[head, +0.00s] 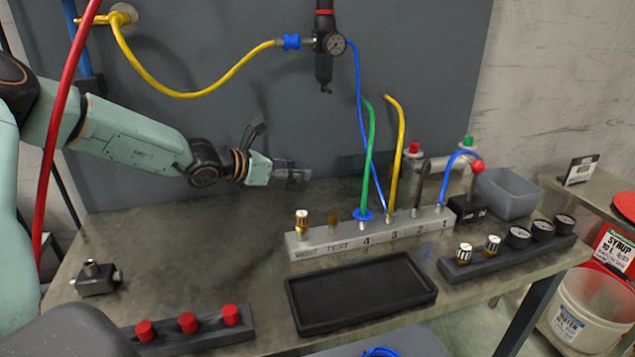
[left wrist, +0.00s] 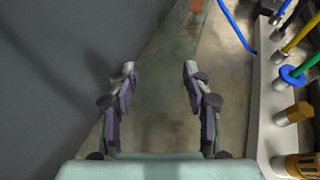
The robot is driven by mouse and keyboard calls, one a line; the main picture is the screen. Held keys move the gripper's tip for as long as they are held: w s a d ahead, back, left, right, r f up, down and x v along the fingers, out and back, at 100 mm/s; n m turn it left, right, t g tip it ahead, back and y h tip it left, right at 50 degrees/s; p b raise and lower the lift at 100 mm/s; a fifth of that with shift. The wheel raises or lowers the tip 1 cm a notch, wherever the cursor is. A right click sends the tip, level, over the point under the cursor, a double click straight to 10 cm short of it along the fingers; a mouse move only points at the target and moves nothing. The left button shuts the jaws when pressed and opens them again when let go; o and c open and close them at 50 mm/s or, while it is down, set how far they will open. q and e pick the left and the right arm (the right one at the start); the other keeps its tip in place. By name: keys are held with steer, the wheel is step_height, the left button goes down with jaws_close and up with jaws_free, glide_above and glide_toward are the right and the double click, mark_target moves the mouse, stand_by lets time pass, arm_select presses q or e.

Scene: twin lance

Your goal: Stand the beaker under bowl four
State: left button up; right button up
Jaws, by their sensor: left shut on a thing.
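My left gripper (head: 292,173) is above the back of the bench, left of the grey numbered block (head: 300,248). In the left wrist view its fingers (left wrist: 158,85) stand apart around a faint, see-through patch that I take for the clear beaker (left wrist: 160,125); its outline is hard to make out. The block's front is marked with numbers, and a green hose with a blue collar (head: 363,215) rises near the 4. I cannot pick out a bowl four. A dark regulator with a gauge and a dark bowl (head: 323,70) hangs on the back panel. My right gripper is not in view.
A black tray (head: 360,292) lies before the block. A rail with red knobs (head: 188,322) is at front left, a gauge rail (head: 510,245) at right and a grey bin (head: 512,193) behind it. Hoses rise from the block. The bench's left middle is clear.

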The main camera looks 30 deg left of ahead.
arm_select(q)
steer(key=w, duration=0.2)
steer(key=w+d+b, duration=0.1)
steer(key=w, duration=0.1)
steer(key=w+d, duration=0.1)
steer(key=w, duration=0.2)
steer(key=shift+w+d, duration=0.1)
steer(key=shift+d, duration=0.05)
steer(key=shift+w+f, duration=0.15)
steer(key=shift+f, duration=0.05)
steer(key=shift+f+b, duration=0.6)
steer(key=shift+f, duration=1.05)
steer(key=shift+f, duration=0.1)
steer(key=shift+f, duration=0.1)
steer(key=o, duration=1)
steer(key=shift+o, duration=0.2)
